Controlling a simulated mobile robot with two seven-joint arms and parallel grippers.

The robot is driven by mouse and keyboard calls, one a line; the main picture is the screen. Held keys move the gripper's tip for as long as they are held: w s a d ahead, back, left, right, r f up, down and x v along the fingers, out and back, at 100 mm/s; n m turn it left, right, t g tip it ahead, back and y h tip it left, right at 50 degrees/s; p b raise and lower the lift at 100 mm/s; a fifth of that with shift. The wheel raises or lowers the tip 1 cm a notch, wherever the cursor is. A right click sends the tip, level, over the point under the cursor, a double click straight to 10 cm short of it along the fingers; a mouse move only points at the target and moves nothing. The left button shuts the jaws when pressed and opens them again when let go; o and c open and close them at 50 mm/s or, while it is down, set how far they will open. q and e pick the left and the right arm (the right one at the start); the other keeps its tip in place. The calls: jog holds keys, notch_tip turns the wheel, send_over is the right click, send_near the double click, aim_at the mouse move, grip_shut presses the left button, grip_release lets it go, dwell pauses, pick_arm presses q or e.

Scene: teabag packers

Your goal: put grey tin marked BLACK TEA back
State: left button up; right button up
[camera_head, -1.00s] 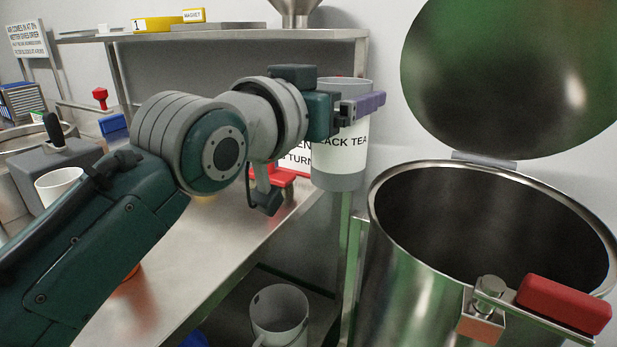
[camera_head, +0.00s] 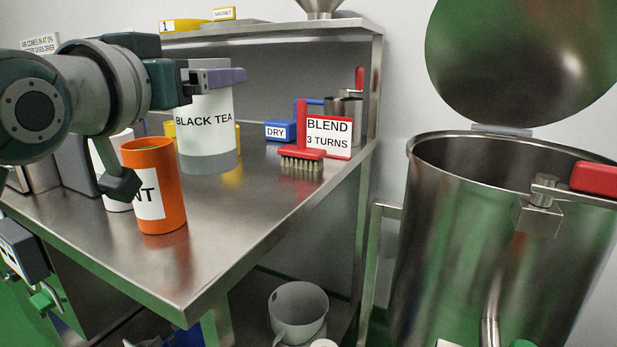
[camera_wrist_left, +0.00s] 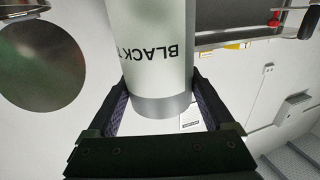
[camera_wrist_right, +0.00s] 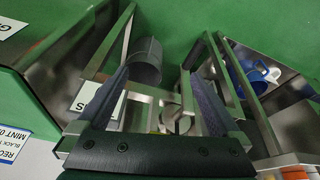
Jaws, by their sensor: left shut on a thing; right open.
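The grey tin marked BLACK TEA (camera_head: 207,130) has a white label and is upright in the head view, over the steel worktop. I cannot tell whether its base touches the worktop. My left gripper (camera_head: 222,78) is shut on the tin near its top. In the left wrist view the tin (camera_wrist_left: 155,55) sits between both fingers, its lettering upside down. My right gripper (camera_wrist_right: 160,82) is open, seen only in the right wrist view, with no thing clearly held between its fingers.
An orange tin (camera_head: 165,185) stands in front of the BLACK TEA tin, by a white container (camera_head: 115,150). A red brush (camera_head: 302,158), BLEND sign (camera_head: 329,135) and blue DRY block (camera_head: 281,130) stand right. The worktop's (camera_head: 225,215) front is clear. An open-lidded steel drum (camera_head: 440,230) stands right.

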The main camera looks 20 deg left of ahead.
aim_at(198, 170)
pick_arm(q)
notch_tip(198, 170, down, 11)
jog(key=b, duration=0.3)
jog(key=shift+r, duration=0.2)
jog(key=shift+f, duration=0.1)
jog(key=o, duration=1.1)
jog(key=shift+o, duration=0.2)
jog(key=s+d+p, duration=0.1)
jog(key=s+d, duration=0.1)
jog(key=s, duration=1)
jog(key=shift+d, duration=0.1)
